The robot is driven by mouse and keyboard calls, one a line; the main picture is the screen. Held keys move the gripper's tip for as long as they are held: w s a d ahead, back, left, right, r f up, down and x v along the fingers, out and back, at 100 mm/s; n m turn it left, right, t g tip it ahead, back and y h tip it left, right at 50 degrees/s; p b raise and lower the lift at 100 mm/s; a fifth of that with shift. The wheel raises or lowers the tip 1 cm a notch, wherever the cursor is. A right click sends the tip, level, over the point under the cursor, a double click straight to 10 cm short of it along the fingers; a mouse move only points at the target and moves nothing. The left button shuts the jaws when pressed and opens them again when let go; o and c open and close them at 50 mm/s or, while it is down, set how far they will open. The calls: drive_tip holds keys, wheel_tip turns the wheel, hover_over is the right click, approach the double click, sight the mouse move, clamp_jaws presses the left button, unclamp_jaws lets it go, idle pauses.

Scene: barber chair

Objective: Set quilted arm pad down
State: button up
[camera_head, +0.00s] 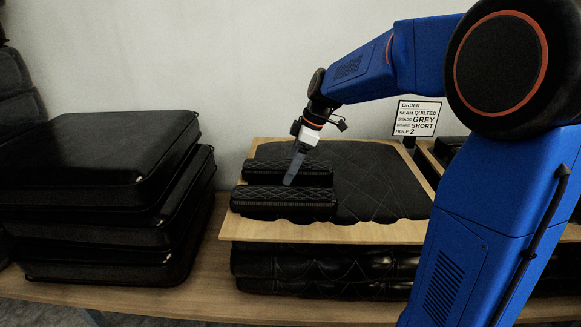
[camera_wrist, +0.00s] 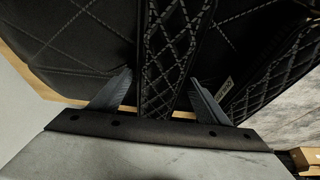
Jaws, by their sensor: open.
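Two black quilted arm pads lie side by side on the left of a wooden board in the head view, a rear pad (camera_head: 262,169) and a front pad (camera_head: 262,197). My gripper (camera_head: 289,182) points down at them, its visible finger crossing the rear pad and ending at the front pad's top edge. In the wrist view my gripper (camera_wrist: 161,76) is open, with one finger on each side of a narrow quilted pad (camera_wrist: 174,50). I cannot tell whether the fingers touch it. The far finger is hidden in the head view.
A large black quilted panel (camera_head: 375,185) covers most of the wooden board (camera_head: 320,232). Black cushions (camera_head: 325,272) lie under it. Tall stacked black cushions (camera_head: 95,160) stand left. An order sign (camera_head: 417,117) reads quilted, grey, short, hole 2.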

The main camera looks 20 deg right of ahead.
drive_tip(key=v, duration=1.2)
drive_tip(key=shift+r, duration=0.15)
